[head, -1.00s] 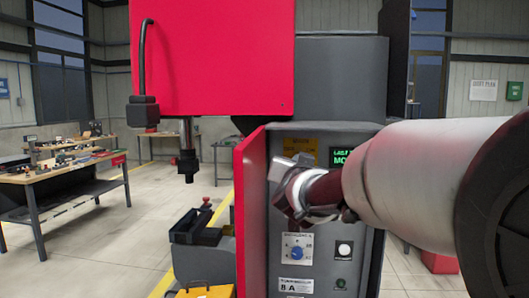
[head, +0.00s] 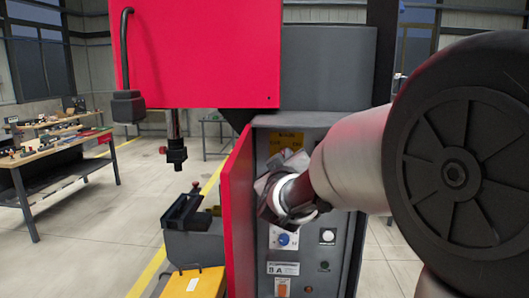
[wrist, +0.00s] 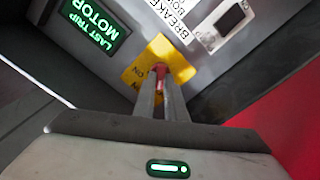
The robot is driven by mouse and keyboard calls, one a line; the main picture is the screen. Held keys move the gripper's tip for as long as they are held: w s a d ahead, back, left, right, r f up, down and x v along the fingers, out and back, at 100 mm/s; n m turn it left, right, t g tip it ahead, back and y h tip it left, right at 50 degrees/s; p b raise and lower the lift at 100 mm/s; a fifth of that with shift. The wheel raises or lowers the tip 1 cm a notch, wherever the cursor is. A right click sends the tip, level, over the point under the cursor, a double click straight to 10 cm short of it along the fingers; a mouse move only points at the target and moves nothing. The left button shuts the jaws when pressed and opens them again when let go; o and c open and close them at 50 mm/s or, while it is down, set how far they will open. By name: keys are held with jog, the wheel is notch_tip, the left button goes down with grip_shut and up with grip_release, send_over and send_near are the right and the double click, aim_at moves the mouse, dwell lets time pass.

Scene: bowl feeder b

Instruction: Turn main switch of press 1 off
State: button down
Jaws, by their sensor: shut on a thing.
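The main switch is a red handle (wrist: 160,74) on a yellow plate (wrist: 178,60) in the wrist view; "ON" is printed beside the handle. My gripper (wrist: 161,96) is shut on the red handle, its two fingers on either side. The yellow plate also shows in the head view (head: 286,139), on the grey panel inside the press's open cabinet. There my wrist covers the handle and the fingertips. I cannot make out a press number.
The open red cabinet door (head: 238,215) stands close to the left of my wrist. A blue dial (head: 285,239) sits lower on the panel. A green-lit display (wrist: 92,22) reads "LAST TRIP MOTOR". A workbench (head: 50,150) stands far left, with open floor before it.

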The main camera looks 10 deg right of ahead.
jog(key=shift+n+p, duration=0.35)
jog(key=shift+n, duration=0.45)
jog(key=shift+f, duration=0.1)
jog(key=c, duration=1.8)
grip_release()
jog(key=shift+s, duration=0.1)
jog(key=s+a, duration=0.1)
jog(key=s, duration=0.7)
jog(key=s+a, duration=0.2)
jog(key=s, duration=0.7)
jog(key=shift+a+b, duration=0.25)
jog(key=shift+b, duration=0.15)
